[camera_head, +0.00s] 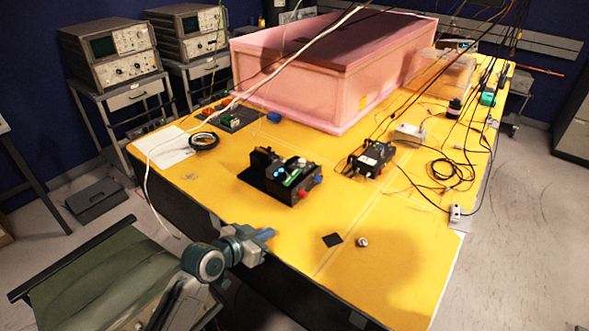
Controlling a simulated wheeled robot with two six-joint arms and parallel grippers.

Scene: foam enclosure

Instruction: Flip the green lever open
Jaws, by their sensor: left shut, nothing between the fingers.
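A black device (272,188) with blue-lit knobs, a white part and red and blue ends stands on the yellow table. A small green part (291,178) shows on its top; it is too small to tell whether this is the lever or how it is set. My left gripper (270,235) is at the table's front edge, in front of the device and apart from it. It is shut and empty. My right gripper is not in view.
A pink foam enclosure (290,95) fills the back of the yellow table (400,260). A second black box (371,158) with cables stands to the right. A black square (332,240) and a small round metal piece (362,242) lie in front. The front right is mostly clear.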

